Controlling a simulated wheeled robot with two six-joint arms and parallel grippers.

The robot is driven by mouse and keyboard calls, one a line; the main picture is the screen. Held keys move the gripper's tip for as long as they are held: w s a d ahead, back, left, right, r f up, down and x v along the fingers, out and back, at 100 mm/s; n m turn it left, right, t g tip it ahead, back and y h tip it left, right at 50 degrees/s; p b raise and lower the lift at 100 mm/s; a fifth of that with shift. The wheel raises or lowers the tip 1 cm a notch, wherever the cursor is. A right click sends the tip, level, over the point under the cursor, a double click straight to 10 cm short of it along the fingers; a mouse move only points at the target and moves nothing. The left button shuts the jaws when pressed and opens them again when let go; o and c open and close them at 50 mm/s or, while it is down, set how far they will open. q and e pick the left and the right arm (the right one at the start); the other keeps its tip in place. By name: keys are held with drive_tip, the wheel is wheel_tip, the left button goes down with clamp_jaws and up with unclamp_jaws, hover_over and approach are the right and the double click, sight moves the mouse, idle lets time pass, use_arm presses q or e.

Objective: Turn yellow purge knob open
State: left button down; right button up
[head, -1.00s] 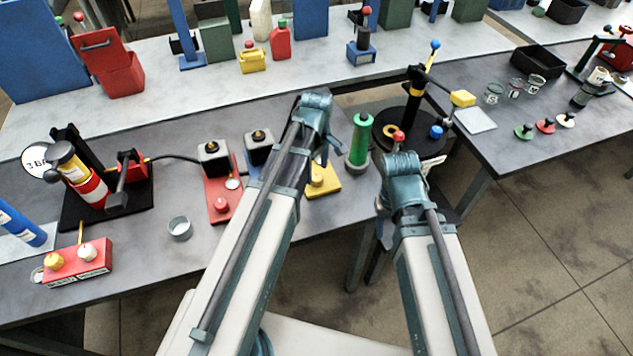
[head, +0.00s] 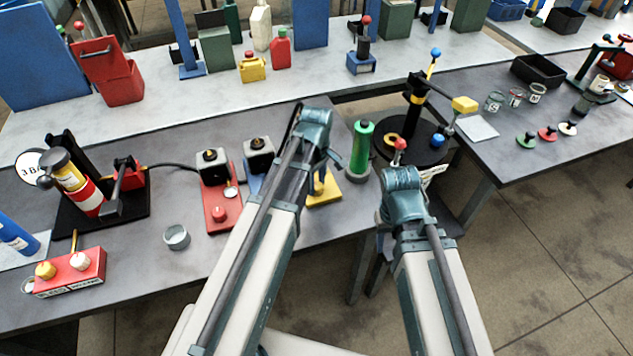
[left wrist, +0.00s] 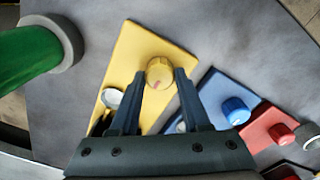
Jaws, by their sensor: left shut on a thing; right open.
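The yellow purge knob (left wrist: 159,72) has a reddish mark on its face and sits on a yellow plate (left wrist: 160,42) in the left wrist view. My left gripper (left wrist: 160,75) is shut on the knob, with one finger on each side of it. In the head view the yellow plate (head: 328,199) shows beside my left arm, which partly hides it and the left gripper (head: 316,178). My right gripper (head: 384,222) is open, mostly hidden by its own arm, and apart from the yellow plate.
Blue (left wrist: 235,110) and red (left wrist: 283,132) plates with knobs stand close by the yellow plate. A green cylinder (head: 361,145) stands just beyond it. A metal cup (head: 177,238) and a red box with two knobs (head: 70,272) are further left. The table's front edge is near.

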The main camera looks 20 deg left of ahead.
use_arm(q)
drive_tip(key=shift+m, duration=0.4)
drive_tip(key=m, duration=0.3)
drive_tip(key=shift+m, duration=0.4)
drive_tip(key=m, duration=0.4)
drive_tip(key=shift+m, duration=0.3)
drive_tip(key=m, duration=0.8)
drive_tip(key=shift+m, duration=0.5)
drive_tip(key=shift+c, duration=1.9)
unclamp_jaws()
